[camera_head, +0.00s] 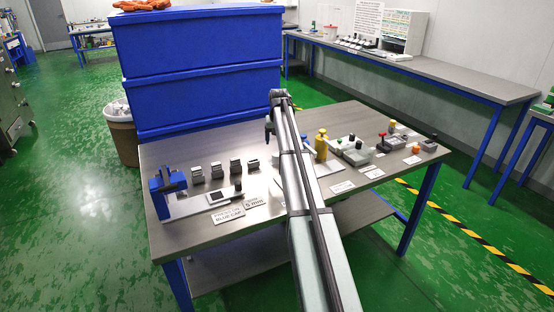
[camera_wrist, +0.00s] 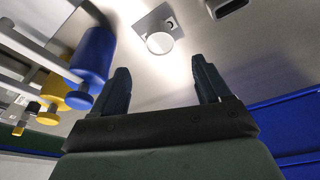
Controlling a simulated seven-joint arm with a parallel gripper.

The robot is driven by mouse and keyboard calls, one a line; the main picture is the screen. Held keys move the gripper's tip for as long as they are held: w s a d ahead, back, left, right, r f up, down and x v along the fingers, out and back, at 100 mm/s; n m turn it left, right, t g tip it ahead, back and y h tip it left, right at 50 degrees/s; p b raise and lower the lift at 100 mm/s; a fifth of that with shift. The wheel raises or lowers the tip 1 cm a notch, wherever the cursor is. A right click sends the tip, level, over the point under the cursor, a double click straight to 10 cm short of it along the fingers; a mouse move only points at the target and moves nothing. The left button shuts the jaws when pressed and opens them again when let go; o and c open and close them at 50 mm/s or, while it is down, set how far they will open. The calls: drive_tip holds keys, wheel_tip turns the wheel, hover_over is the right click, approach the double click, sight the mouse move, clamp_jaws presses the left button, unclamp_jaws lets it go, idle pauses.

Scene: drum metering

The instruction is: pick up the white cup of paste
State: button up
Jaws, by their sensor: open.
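In the wrist view a round white top (camera_wrist: 160,43), likely the white cup of paste, sits on a grey square plate (camera_wrist: 146,22) beside a small dark round spot. I see it almost straight on, so its height cannot be told. My gripper (camera_wrist: 160,65) is open and empty, its two dark fingers apart with the white top between and beyond their tips. In the head view my gripper (camera_head: 269,130) is above the back part of the metal table (camera_head: 270,215). I cannot make out the cup there; my arm covers part of that area.
A blue bottle (camera_wrist: 95,55) and a yellow one (camera_wrist: 55,90) stand left in the wrist view; the yellow bottle (camera_head: 321,146) also shows in the head view. Several grey blocks (camera_head: 217,171) and a blue fixture (camera_head: 168,184) are left. Blue bins (camera_head: 200,60) rise behind the table.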

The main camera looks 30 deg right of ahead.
sight(277, 154)
drive_tip(key=x, duration=0.9)
drive_tip(key=shift+f, duration=0.4)
drive_tip(key=shift+c, duration=0.3)
drive_tip(key=c, duration=1)
drive_tip(key=shift+c, duration=0.2)
drive_tip(key=shift+r, duration=0.15)
